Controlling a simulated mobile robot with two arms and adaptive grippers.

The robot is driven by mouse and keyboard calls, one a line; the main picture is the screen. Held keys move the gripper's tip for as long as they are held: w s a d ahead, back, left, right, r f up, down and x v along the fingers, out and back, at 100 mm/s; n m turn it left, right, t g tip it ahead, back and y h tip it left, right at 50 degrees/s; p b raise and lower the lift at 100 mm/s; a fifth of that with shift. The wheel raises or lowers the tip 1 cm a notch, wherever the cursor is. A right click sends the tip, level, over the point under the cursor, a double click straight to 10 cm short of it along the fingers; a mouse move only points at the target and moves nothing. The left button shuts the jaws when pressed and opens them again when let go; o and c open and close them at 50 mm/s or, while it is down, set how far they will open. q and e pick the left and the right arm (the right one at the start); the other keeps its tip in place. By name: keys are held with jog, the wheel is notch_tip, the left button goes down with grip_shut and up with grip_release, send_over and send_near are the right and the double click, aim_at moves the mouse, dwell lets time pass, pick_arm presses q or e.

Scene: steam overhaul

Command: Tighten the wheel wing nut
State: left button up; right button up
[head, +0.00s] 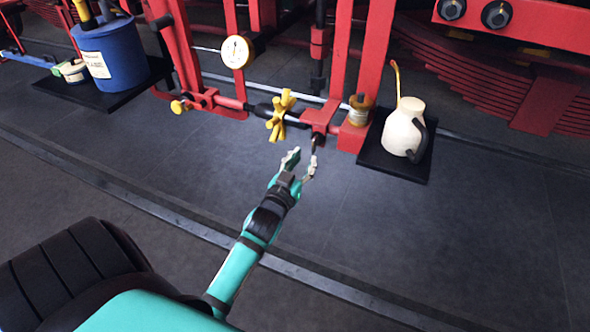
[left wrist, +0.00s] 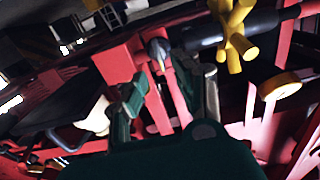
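The wheel wing nut looks to be the yellow piece with several lobes (head: 281,115), on a dark horizontal rod between red uprights in the head view. It also shows at the top right of the left wrist view (left wrist: 236,32). My left gripper (head: 301,165) is open and empty, below and to the right of the yellow nut and apart from it. In the left wrist view its fingers (left wrist: 168,98) stand apart, with a red bracket and a dark rod end beyond them. My right gripper is not in view.
A white dial gauge (head: 236,52) is up and left of the nut. A cream oil can (head: 403,127) stands on a black mat at right. A blue bucket (head: 110,53) stands at left. A smaller yellow knob (head: 178,107) is left of the nut. The floor in front is clear.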

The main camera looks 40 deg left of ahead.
pick_arm(q)
jog(key=v, duration=0.6)
jog(key=shift+s, duration=0.2)
jog(key=s+d+f+m+g+h, duration=0.1)
jog(key=s+d+f+g, duration=0.15)
jog(key=f, duration=0.85)
jog(key=s+d+f+g+h, duration=0.2)
jog(key=s+d+f, duration=0.1)
jog(key=f, duration=0.7)
jog(key=s+d+f+m+g+h, duration=0.1)
jog(key=s+d+f+g, duration=0.2)
jog(key=f, duration=0.8)
jog(key=s+d+f+m+g+p, duration=0.1)
jog(key=s+d+f+m+g, duration=0.2)
jog(key=s+f, duration=1.05)
jog(key=s+f+g, duration=0.3)
jog(key=s, duration=0.6)
jog(key=s+f+g, duration=0.3)
jog(key=s, duration=0.6)
jog(key=shift+a+p, duration=0.25)
jog(key=shift+p, duration=0.05)
